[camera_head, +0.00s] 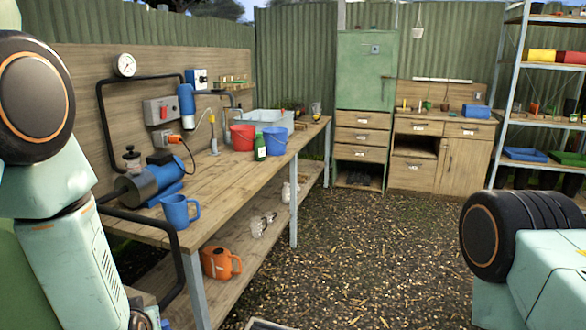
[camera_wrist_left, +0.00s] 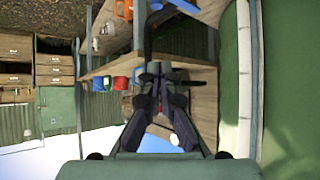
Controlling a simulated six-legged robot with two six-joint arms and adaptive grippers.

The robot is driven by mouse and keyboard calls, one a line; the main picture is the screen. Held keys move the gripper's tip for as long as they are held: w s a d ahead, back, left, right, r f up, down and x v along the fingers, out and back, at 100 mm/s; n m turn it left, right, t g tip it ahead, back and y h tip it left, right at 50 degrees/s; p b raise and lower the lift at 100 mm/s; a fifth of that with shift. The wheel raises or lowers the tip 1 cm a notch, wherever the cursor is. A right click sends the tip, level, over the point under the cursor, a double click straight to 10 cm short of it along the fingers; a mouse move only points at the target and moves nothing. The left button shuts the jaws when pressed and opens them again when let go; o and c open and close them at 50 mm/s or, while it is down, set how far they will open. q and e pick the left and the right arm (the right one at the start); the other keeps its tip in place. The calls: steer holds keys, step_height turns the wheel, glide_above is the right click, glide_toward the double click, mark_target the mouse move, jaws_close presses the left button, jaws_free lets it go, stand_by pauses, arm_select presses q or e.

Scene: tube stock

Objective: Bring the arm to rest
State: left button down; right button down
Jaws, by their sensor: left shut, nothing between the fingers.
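My left arm (camera_head: 68,245) comes in at the left edge of the head view, with a large dark joint above a pale green link. My left gripper (camera_wrist_left: 160,74) shows in the left wrist view, with its dark fingers together and nothing between them. The wrist view is turned over, and the workbench appears behind the fingers. Whether the fingers touch the bench cannot be told. My right arm (camera_head: 540,260) shows only as a dark joint and pale green link at the lower right of the head view. The right gripper is out of view.
The wooden workbench (camera_head: 225,180) runs along the left, holding a blue mug (camera_head: 179,212), red bucket (camera_head: 242,138), blue bucket (camera_head: 275,141) and blue pump (camera_head: 150,182). The gravel floor (camera_head: 350,250) between my arms is clear.

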arm_select(q)
steer(key=s+d+f+m+g+h+b, duration=0.1)
steer(key=s+d+f+g, duration=0.1)
steer(key=s+f, duration=0.5)
steer(key=s+d+f+m+g+h, duration=0.1)
steer(key=s+f+g, duration=0.3)
steer(key=s, duration=1.1)
steer(key=s+d+f+m+g+h+b, duration=0.1)
steer(key=s+d+f+g, duration=0.2)
steer(key=s+f, duration=0.7)
steer(key=shift+s+m+g+h+b, duration=0.3)
steer(key=shift+s+g+h, duration=0.15)
steer(key=shift+s, duration=0.55)
